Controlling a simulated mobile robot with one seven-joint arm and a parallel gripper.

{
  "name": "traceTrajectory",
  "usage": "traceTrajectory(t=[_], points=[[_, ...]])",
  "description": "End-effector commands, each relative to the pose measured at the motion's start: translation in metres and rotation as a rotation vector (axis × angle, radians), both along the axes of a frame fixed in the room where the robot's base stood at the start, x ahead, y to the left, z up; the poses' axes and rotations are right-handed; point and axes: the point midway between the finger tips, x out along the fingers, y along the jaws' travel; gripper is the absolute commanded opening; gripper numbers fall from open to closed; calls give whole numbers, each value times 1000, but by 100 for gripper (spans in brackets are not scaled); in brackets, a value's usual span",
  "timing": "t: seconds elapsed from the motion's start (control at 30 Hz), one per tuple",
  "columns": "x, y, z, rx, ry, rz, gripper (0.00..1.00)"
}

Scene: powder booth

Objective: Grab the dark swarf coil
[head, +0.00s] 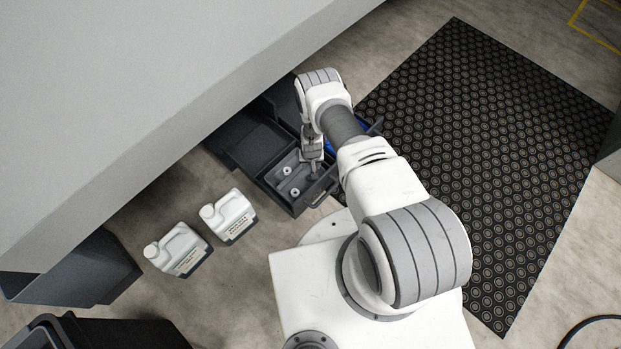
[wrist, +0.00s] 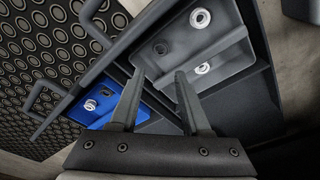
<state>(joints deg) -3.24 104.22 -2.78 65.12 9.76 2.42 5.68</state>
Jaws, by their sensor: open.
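The dark swarf coil (wrist: 160,46) appears as a small dark grey piece in the grey bin (wrist: 222,48) in the wrist view, just beyond my fingertips. In the head view a small dark shape in the same bin, likely the coil (head: 312,177), is hard to make out. My gripper (wrist: 159,75) is open and empty, its fingers pointing toward the coil without touching it. In the head view my gripper (head: 313,155) is over the drawer, partly hidden by my arm.
Two pale rings (wrist: 200,17) (wrist: 203,68) share the grey bin. A blue bin (wrist: 132,96) with small shiny pieces is beside it in the open dark drawer (head: 297,208). The drawer handle (wrist: 75,70) sticks out. White jugs (head: 232,217) stand on the floor nearby.

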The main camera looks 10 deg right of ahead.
Motion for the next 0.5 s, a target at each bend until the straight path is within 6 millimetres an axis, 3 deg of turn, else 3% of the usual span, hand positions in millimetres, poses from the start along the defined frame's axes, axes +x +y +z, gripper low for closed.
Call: traceTrajectory(t=[0.03,0.2,0.5], points=[[1,0,-18,0,0,0,47],[6,-1,-49,0,-1,1,47],[10,-2,-70,0,0,1,47]])
